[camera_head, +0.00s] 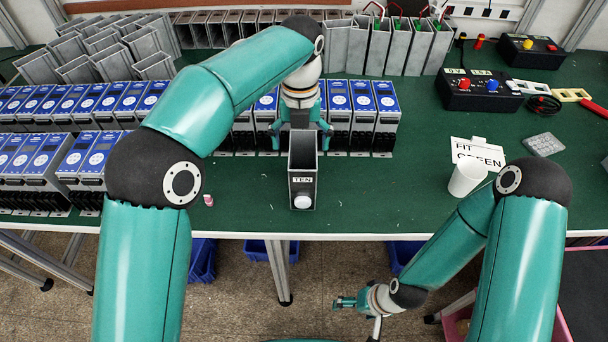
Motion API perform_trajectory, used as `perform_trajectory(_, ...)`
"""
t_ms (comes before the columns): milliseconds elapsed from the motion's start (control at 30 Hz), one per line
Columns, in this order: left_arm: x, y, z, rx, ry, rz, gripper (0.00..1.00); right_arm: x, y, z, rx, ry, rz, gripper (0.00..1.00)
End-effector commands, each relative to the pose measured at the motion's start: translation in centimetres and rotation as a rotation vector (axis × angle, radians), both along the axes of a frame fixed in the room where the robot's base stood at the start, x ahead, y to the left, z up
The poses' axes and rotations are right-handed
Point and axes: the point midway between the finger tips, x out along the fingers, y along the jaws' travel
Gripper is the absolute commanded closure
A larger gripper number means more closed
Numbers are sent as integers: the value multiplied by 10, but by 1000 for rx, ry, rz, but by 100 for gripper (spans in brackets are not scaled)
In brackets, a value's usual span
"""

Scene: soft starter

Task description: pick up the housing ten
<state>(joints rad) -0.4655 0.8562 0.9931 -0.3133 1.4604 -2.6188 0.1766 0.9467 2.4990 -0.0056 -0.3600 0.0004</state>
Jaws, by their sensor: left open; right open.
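The housing ten (302,165) is a grey, open, box-like shell with a "TEN" label and a round white knob at its near end. It stands on the green table near the front edge, in the middle of the camera_head view. My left gripper (302,132) is open at the far end of the housing, one finger to each side; I cannot tell whether they touch it. My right gripper (346,302) is open and empty, low in the view in front of the table edge.
Rows of blue-topped units (360,110) stand close behind and left of the housing. More grey housings (420,45) line the back. A white cup (466,180) and a "FIT GREEN" sign (478,152) stand at right. The table (400,200) is clear right of the housing.

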Motion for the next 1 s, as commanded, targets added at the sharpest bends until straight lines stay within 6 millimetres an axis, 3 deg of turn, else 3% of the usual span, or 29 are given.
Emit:
perform_trajectory(400, -1, -5, -47, 0, 2, 0, 8, 0, 0, 2, 0, 0, 0, 13)
perform_trajectory(700, -1, -4, -52, 0, 0, 1, 10, 0, 0, 2, 0, 0, 0, 13)
perform_trajectory(1000, -1, -4, -51, 0, 0, 2, 60, 0, 0, 2, 0, 0, 0, 13)
